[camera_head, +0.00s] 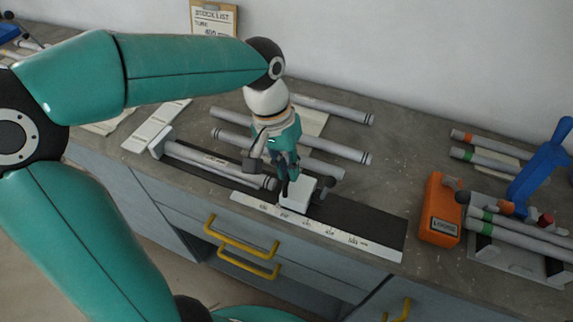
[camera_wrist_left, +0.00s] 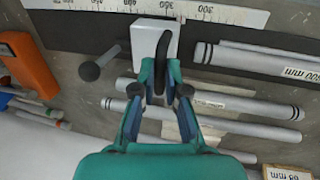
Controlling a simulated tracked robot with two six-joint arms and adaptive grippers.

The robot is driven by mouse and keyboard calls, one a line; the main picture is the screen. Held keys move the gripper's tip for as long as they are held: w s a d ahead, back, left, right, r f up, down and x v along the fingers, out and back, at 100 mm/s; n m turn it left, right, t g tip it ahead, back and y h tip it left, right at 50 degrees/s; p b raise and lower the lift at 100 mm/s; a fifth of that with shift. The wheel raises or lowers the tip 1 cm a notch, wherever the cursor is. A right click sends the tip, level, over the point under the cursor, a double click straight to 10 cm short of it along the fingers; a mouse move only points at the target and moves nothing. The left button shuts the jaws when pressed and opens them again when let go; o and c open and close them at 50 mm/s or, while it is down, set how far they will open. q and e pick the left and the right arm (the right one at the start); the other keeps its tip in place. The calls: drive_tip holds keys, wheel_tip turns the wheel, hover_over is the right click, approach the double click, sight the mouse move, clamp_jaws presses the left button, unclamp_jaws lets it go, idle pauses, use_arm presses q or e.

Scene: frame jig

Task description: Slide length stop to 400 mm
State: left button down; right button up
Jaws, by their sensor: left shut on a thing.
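The length stop is a pale grey block (camera_head: 299,191) with a dark upright handle, standing on the dark jig bed behind the white scale (camera_head: 300,228). It also shows in the left wrist view (camera_wrist_left: 148,38), with its black handle (camera_wrist_left: 163,45) running up between my fingers. My left gripper (camera_head: 285,180) is shut on this handle from above; its fingertips show in the wrist view (camera_wrist_left: 160,75). A dark round knob on a rod sticks out beside the block. In the wrist view the block is left of the 350 mark; its exact reading is unclear. My right gripper is out of view.
Grey tubes (camera_head: 215,161) lie in the jig left of the stop. More loose tubes (camera_head: 325,152) lie behind it. The dark bed (camera_head: 360,222) right of the stop is bare. An orange box (camera_head: 439,208) and a tube rack stand farther right.

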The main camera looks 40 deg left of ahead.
sight(308, 194)
use_arm(q)
drive_tip(key=shift+d, duration=0.1)
drive_tip(key=d, duration=0.2)
drive_tip(key=w+d, duration=0.1)
drive_tip(key=d, duration=0.4)
drive_tip(key=shift+w, duration=0.35)
drive_tip(key=c, duration=1.2)
unclamp_jaws()
drive_tip(key=shift+a, duration=0.15)
drive_tip(key=shift+r, duration=0.15)
wheel_tip(308, 194, up, 11)
drive_tip(key=a, duration=0.2)
drive_tip(key=shift+s+a+r, duration=0.15)
drive_tip(key=shift+s+r, duration=0.05)
drive_tip(key=shift+s, duration=0.1)
